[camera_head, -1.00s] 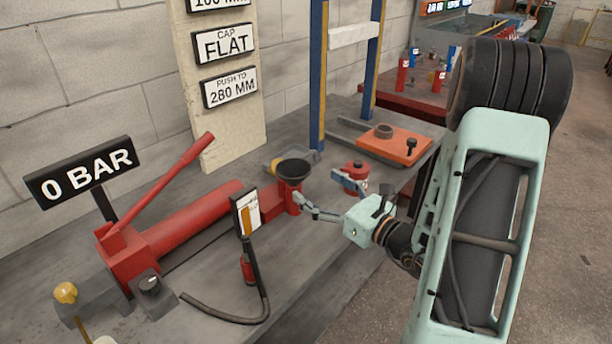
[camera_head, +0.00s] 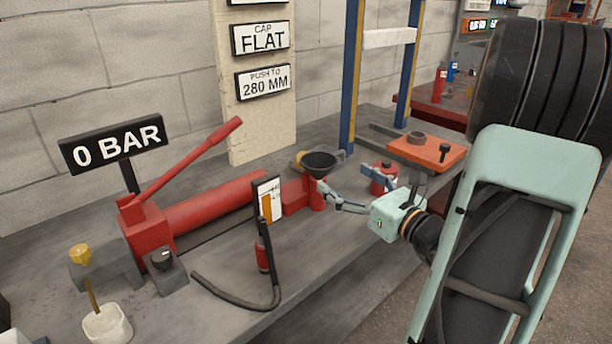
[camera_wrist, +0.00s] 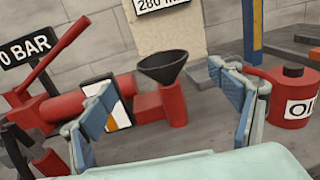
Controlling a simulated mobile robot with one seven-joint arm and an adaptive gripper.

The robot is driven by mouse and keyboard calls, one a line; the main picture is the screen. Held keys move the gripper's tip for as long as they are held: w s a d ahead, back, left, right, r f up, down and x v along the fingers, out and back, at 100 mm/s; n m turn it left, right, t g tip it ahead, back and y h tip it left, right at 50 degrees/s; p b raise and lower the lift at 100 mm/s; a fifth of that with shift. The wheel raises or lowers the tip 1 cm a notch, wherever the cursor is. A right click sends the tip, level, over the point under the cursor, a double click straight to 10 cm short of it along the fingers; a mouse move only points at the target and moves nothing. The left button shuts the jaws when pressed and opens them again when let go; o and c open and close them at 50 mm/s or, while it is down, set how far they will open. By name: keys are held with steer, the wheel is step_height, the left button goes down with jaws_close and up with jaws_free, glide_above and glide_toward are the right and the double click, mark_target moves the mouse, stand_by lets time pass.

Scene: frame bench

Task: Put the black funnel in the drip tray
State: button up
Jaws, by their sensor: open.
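The black funnel (camera_head: 319,163) sits wide mouth up on top of a short red upright cylinder (camera_head: 317,194). It also shows in the middle of the wrist view (camera_wrist: 163,69), upright. My gripper (camera_head: 344,184) is open and empty, on the near right side of the funnel and pointing towards it. In the wrist view its two blue-grey fingers (camera_wrist: 163,92) stand wide apart, with the funnel beyond and between them, not touched. I cannot make out a drip tray for certain in either view.
A red pump with a raised lever (camera_head: 150,228) stands left. A gauge card (camera_head: 267,200) on a post stands close left of my gripper. A red oil can (camera_wrist: 291,97) is to the right. An orange board (camera_head: 428,150) lies behind.

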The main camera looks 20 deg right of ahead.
mark_target(322, 162)
steer(key=b+x, duration=0.2)
steer(key=x, duration=0.7)
steer(key=shift+w+f, duration=0.2)
steer(key=shift+w, duration=0.05)
steer(key=c, duration=1.4)
steer(key=shift+o, duration=0.2)
steer(key=shift+d+r, duration=0.1)
steer(key=shift+r, duration=0.05)
